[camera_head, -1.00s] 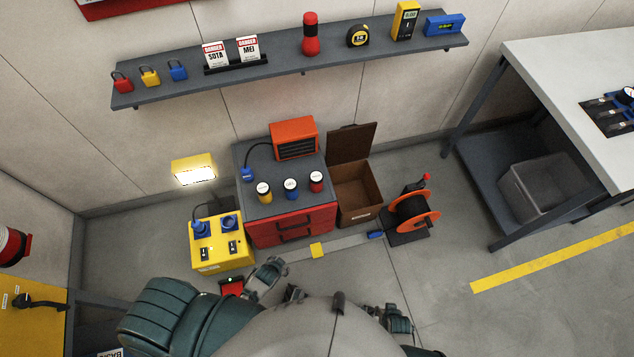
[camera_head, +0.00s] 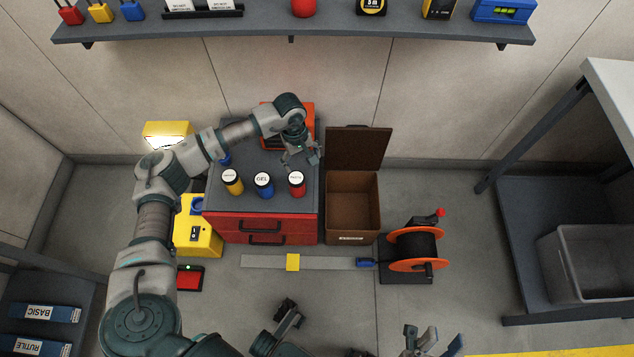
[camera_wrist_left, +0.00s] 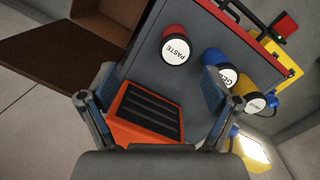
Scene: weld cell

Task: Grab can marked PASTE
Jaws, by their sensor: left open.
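The can marked PASTE is red with a white lid (camera_head: 297,185) and stands upright at the right of a row of cans on the grey top of the red drawer cabinet (camera_head: 262,231). In the left wrist view the PASTE can (camera_wrist_left: 178,46) is above the middle, its label readable, beyond the gap between the fingers. My left gripper (camera_head: 302,160) is open and empty, just behind the can and apart from it; its fingers also show in the left wrist view (camera_wrist_left: 158,103). My right gripper (camera_head: 434,342) is partly cut off at the bottom edge, its jaws unclear.
The blue GEL can (camera_head: 263,186) and a yellow can (camera_head: 232,183) stand left of the PASTE can. An orange heater-like box (camera_wrist_left: 150,112) stands behind them. An open brown box (camera_head: 352,208) adjoins on the right; a shelf (camera_head: 290,32) runs above.

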